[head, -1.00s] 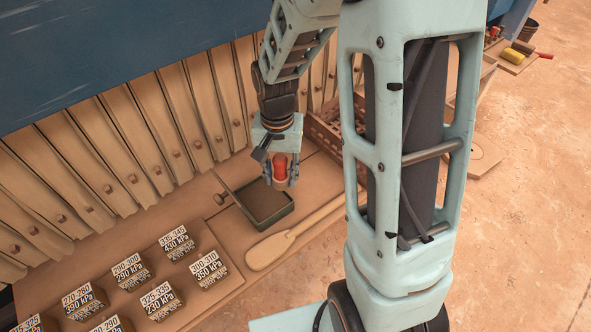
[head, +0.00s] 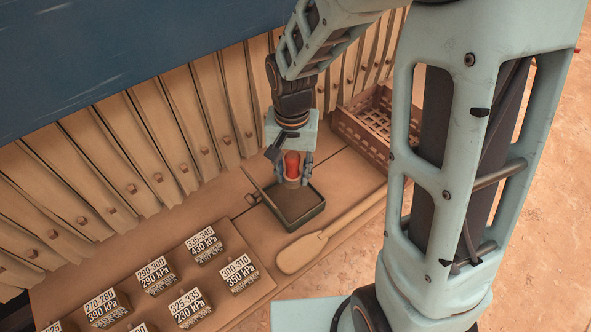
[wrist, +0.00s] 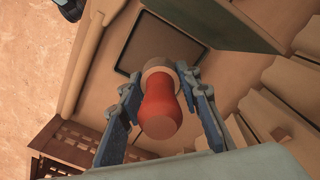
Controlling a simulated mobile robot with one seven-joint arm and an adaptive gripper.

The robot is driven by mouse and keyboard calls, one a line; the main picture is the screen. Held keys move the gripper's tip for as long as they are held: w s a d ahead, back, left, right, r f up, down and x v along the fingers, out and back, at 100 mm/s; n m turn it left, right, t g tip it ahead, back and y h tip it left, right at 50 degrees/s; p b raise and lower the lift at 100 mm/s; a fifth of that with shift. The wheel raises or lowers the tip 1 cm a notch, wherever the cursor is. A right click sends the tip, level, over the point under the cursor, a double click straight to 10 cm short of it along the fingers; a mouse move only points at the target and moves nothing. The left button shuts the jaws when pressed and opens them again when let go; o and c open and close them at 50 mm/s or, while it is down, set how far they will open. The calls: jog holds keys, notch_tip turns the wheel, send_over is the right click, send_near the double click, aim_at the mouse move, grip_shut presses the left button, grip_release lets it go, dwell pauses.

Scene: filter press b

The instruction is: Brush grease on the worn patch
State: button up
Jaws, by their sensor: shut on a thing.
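My gripper (head: 293,180) is shut on a brush with a red handle (head: 291,164). In the wrist view the red handle (wrist: 160,115) sits between the two fingers, with a pale collar beyond it; the bristles are hidden. The brush is over a dark green rectangular tray (head: 312,218) with a flat brown surface inside, which I take to be grease. The tray's dark rim also shows in the wrist view (wrist: 120,60). I cannot tell whether the bristles touch the surface inside. I cannot make out a worn patch in either view.
A wooden paddle (head: 303,253) lies right of the tray. Several labelled blocks (head: 240,273) stand on a board at the front left. A brown slatted crate (head: 366,130) stands behind. Ribbed plates (head: 130,140) line the back.

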aim_at(293, 197)
jog(key=shift+f+b, duration=2)
jog(key=shift+f, duration=0.8)
jog(key=shift+s+f+b, duration=0.1)
jog(key=shift+f+b, duration=0.4)
jog(key=shift+f, duration=0.05)
jog(key=shift+r, duration=0.1)
notch_tip(293, 197, up, 7)
jog(key=p, duration=0.5)
dwell(0.8)
